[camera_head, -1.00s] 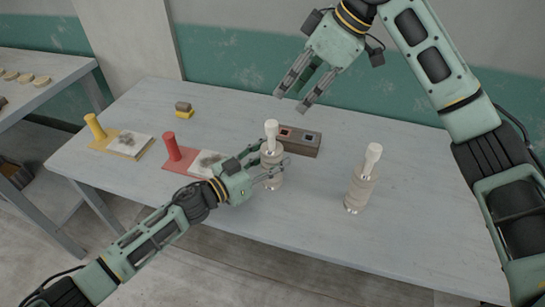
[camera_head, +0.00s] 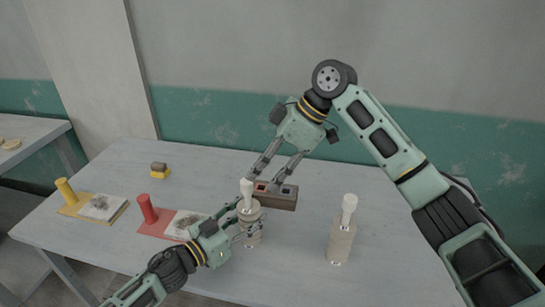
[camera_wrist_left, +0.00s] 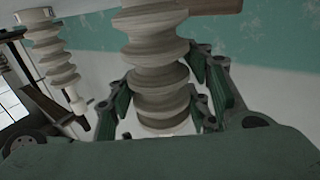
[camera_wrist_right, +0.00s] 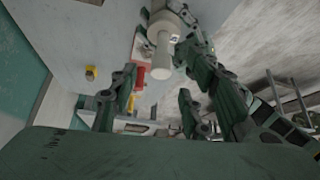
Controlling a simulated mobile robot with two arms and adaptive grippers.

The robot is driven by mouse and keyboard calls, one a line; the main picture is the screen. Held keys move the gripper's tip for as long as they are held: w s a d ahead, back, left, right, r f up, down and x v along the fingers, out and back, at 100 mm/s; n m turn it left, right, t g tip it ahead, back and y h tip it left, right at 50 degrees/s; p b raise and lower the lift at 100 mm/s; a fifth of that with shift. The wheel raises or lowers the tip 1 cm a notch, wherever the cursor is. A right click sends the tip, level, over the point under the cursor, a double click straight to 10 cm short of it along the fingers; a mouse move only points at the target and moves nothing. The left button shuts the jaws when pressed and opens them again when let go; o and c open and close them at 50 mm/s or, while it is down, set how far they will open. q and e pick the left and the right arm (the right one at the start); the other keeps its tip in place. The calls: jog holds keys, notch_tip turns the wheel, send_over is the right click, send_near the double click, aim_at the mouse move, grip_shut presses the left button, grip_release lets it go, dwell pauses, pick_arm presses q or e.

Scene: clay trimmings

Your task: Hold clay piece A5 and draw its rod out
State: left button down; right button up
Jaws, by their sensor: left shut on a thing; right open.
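A ribbed, pale brown clay piece (camera_head: 251,229) stands upright on the table with a white rod (camera_head: 247,194) rising from its top. No label is readable, so I cannot confirm it is A5. My left gripper (camera_head: 247,231) is shut around this piece from the left; the left wrist view shows its fingers (camera_wrist_left: 178,98) about the ribbed body (camera_wrist_left: 158,52). My right gripper (camera_head: 272,180) is open, just right of and slightly above the rod top in the head view. In the right wrist view the rod (camera_wrist_right: 162,58) lies beyond its empty, parted fingers (camera_wrist_right: 157,97).
A second clay piece (camera_head: 340,243) with a white rod (camera_head: 349,208) stands to the right. A brown block (camera_head: 285,203) with square recesses is behind the held piece.

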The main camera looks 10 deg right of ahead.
aim_at(248, 189)
jog(key=x, duration=0.8)
jog(key=shift+a+f, duration=0.1)
jog(key=shift+f, duration=0.2)
jog(key=shift+c, duration=0.4)
grip_shut()
